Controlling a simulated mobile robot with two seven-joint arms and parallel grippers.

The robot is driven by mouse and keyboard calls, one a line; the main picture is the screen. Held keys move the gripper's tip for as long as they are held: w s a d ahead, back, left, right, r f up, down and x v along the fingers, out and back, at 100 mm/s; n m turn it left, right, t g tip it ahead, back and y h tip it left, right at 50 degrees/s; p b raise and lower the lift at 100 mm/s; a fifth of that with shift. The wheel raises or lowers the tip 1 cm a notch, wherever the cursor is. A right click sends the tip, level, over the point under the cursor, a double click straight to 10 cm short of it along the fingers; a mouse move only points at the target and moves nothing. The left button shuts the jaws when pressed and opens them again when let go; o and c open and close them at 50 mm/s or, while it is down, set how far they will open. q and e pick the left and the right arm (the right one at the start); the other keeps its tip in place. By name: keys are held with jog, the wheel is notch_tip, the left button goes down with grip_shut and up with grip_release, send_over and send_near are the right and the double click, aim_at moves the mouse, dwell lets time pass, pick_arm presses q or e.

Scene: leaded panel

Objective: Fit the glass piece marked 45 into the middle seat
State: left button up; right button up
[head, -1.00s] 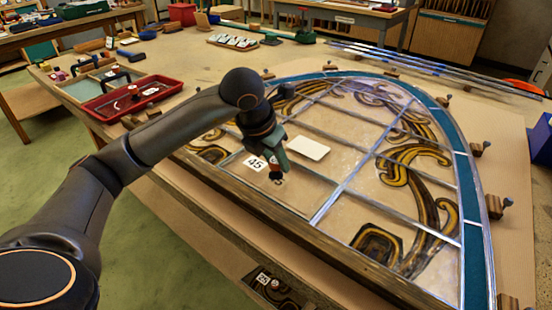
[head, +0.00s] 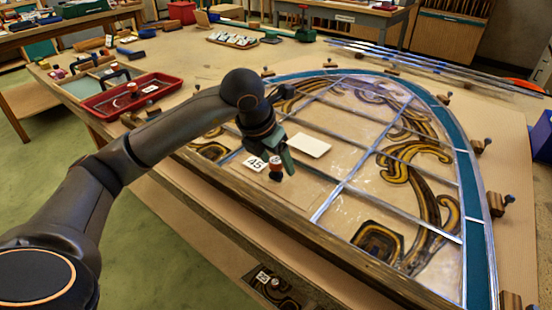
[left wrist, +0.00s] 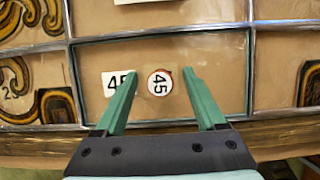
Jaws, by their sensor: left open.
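A round knob with a white top marked 45 (head: 275,164) stands in the bottom-row middle cell of the leaded panel (head: 330,197). The knob (left wrist: 159,84) also shows in the left wrist view, beside a flat white 45 label (left wrist: 117,82). The glass under it is clear; I cannot tell its edges or whether it lies flush in the lead. My left gripper (left wrist: 160,73) is open, with one green finger on each side of the knob and gaps visible. In the head view the left gripper (head: 281,168) is low over this cell. My right gripper is not in view.
Dark wooden rail (head: 290,232) edges the panel's near side. Pegged wooden blocks (head: 497,203) stand around the curved teal border. A blank white card (head: 309,145) lies behind the gripper. A red tray (head: 135,94) sits at the left; another numbered piece (head: 268,279) lies below the rail.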

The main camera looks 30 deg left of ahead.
pick_arm(q)
jog(key=shift+r, duration=0.2)
jog(key=p+v, duration=0.1)
jog(key=v, duration=1.1)
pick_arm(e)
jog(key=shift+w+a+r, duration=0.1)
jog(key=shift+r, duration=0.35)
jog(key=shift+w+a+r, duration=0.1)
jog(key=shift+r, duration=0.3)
pick_arm(q)
jog(key=shift+s+r, duration=0.1)
jog(key=shift+r, duration=0.05)
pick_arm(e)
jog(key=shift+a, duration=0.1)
